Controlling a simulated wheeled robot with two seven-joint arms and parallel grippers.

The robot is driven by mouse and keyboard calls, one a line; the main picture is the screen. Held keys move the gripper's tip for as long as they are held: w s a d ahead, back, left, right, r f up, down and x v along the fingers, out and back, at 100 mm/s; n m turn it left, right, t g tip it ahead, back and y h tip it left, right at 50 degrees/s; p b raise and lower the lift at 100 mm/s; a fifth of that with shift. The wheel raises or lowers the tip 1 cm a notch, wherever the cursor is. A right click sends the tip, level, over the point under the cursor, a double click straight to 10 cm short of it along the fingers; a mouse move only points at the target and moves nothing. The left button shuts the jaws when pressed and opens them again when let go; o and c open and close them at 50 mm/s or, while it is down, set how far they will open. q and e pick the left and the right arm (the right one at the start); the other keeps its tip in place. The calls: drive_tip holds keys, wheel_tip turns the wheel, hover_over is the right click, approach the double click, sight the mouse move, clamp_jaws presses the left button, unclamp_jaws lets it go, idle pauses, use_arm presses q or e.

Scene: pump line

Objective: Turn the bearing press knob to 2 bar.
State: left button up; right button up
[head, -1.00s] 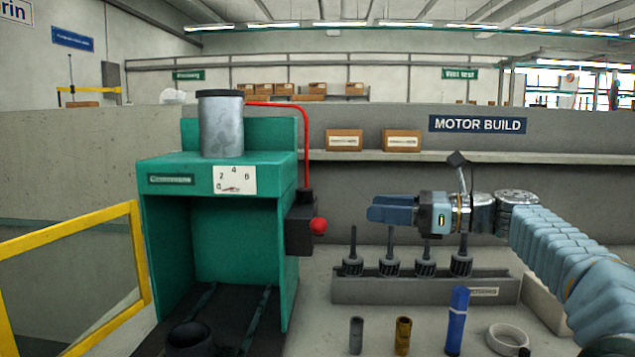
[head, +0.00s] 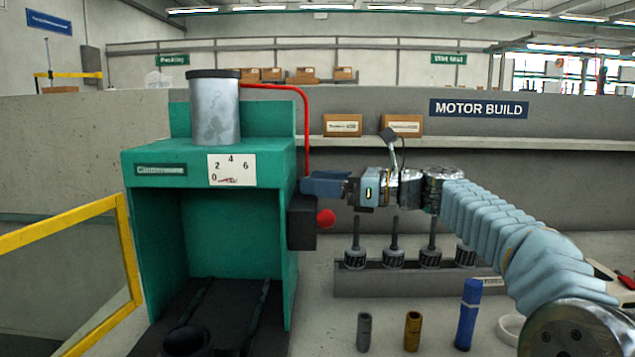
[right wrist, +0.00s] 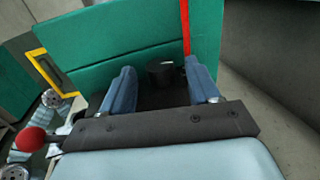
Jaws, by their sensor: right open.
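The bearing press (head: 220,162) is a green machine at left with a grey cylinder on top. Its white gauge (head: 232,170) reads 0 to 6; the small needle appears low, near 0, but is hard to read. A dark box (head: 302,228) with a red ball (head: 326,218) is on its right side. In the right wrist view a black round knob (right wrist: 160,76) with a pale mark sits between my finger tips, apart from both. My right gripper (head: 308,186) is open, just above the dark box; it also shows in the right wrist view (right wrist: 160,66). My left gripper is not visible.
A red pipe (head: 306,120) runs down close to my right fingers. A grey rack (head: 400,279) with several dark parts stands below my right arm. Small cylinders and a blue marker-like piece (head: 468,314) stand in front. A yellow rail (head: 60,236) is at left.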

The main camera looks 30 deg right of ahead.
drive_tip(key=shift+w+a, duration=0.3)
drive_tip(key=shift+c, duration=0.4)
drive_tip(key=c, duration=1)
drive_tip(key=shift+o, duration=0.2)
drive_tip(key=shift+s+a+m+t+h, duration=0.1)
drive_tip(key=shift+s+m+t+h, duration=0.15)
drive_tip(key=shift+m+t+h, duration=0.65)
drive_tip(key=shift+a+m+t+h+p, duration=0.15)
drive_tip(key=shift+m+t+h, duration=0.45)
drive_tip(key=shift+h, duration=0.5)
drive_tip(key=shift+a+m+t+h+p, duration=0.15)
drive_tip(key=shift+m+t+h, duration=0.25)
drive_tip(key=shift+m+h, duration=0.55)
drive_tip(key=o, duration=1)
drive_tip(key=shift+n, duration=0.25)
drive_tip(key=shift+o, duration=0.2)
drive_tip(key=shift+s, duration=0.1)
